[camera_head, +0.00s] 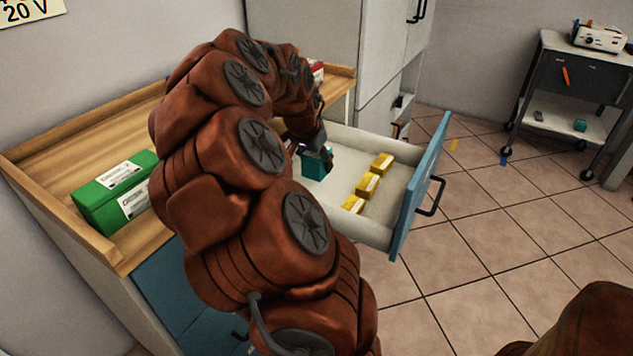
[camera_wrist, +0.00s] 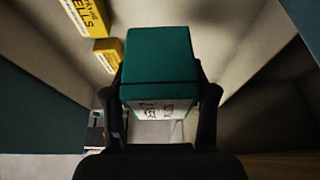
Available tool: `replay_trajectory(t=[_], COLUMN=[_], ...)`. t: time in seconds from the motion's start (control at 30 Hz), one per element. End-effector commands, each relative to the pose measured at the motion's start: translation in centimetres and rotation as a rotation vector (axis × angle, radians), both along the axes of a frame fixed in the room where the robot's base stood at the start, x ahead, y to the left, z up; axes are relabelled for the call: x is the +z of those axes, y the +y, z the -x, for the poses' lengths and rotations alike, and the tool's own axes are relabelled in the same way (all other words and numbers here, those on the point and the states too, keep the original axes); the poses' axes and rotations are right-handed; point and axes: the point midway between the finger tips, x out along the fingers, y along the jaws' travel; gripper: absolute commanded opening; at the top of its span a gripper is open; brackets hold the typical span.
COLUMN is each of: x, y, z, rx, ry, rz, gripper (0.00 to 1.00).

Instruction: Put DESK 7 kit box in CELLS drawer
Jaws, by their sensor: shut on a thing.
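A teal box (camera_head: 316,164) with a white label is in my gripper (camera_head: 309,146), over the inside of an open drawer (camera_head: 365,226) with a blue front. In the wrist view the teal box (camera_wrist: 160,55) fills the space between both fingers of my gripper (camera_wrist: 162,95). Its label text is too small to read surely. Several yellow boxes (camera_head: 367,185) sit in a row in the drawer, near its front. In the wrist view, a yellow box (camera_wrist: 87,16) has lettering ending in "LLS". I cannot tell whether the teal box touches the drawer floor.
A green box (camera_head: 117,189) with white labels stands on the wooden counter top (camera_head: 50,150), left of my arm. A grey cabinet (camera_head: 345,45) stands behind the drawer. A dark cart (camera_head: 575,85) is at the back right. The tiled floor right of the drawer is mostly clear.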

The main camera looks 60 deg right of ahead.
Motion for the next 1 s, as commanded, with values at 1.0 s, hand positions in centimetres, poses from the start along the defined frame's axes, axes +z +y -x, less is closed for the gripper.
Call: replay_trajectory(t=[1.0], x=[-6.7], y=[0.1], z=[0.1], rx=[-0.001], ry=[0.002], rz=[-0.002], gripper=[0.18])
